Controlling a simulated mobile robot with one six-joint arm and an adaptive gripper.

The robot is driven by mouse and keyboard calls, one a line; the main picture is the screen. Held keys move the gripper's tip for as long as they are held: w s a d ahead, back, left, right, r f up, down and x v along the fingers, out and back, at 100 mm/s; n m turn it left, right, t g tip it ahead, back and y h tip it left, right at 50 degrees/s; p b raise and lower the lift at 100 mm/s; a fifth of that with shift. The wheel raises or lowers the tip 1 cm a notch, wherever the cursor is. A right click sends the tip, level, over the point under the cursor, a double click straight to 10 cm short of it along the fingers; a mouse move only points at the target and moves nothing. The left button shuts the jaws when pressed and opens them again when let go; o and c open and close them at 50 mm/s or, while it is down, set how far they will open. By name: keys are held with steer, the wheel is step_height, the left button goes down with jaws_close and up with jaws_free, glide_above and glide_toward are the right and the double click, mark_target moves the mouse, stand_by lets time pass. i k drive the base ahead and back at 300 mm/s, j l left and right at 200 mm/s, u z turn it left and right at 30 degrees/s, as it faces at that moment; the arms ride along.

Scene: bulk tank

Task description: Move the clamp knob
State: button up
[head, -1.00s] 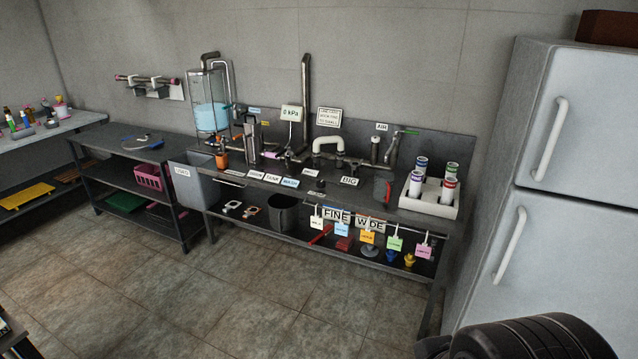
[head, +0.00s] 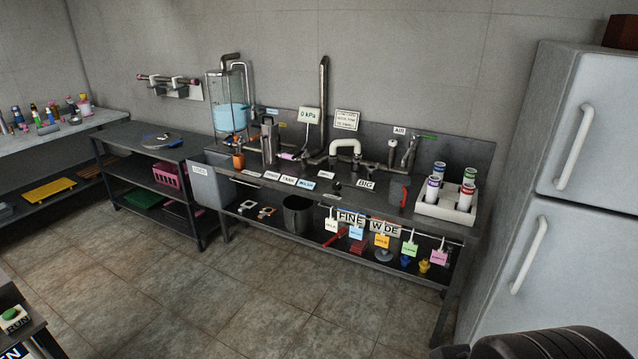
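The workbench (head: 440,228) against the wall holds a clear tank (head: 228,116) with light-blue liquid, dark pipes, a white bent pipe (head: 346,146) and small tags. No part is clearly recognisable as the clamp knob at this distance. A small dark round piece (head: 337,184) sits on the bench left of the BIG label (head: 366,184), but I cannot tell if it is the knob. An orange cup-like part (head: 238,161) is below the tank. A dark rounded part of my own arm shows at the bottom right; my gripper is out of view.
A white fridge (head: 590,150) stands at the right. A white rack (head: 446,206) with several tubes is on the bench's right end. A dark shelf unit (head: 115,136) stands left of the bench. A side table with a green button (head: 12,315) is lower left. The tiled floor between is clear.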

mark_target(336, 186)
steer(key=i+j+z, duration=0.1)
steer(key=i+j, duration=0.15)
steer(key=i, duration=0.4)
steer(key=i+j+z, duration=0.1)
steer(key=i+j, duration=0.2)
steer(key=i, duration=0.3)
steer(key=i+j+z, duration=0.1)
steer(key=i+j, duration=0.2)
steer(key=i, duration=0.35)
steer(key=i+j, duration=0.4)
steer(key=i, duration=0.2)
steer(key=i+j+z, duration=0.15)
steer(key=i+j, duration=0.25)
steer(key=i, duration=0.2)
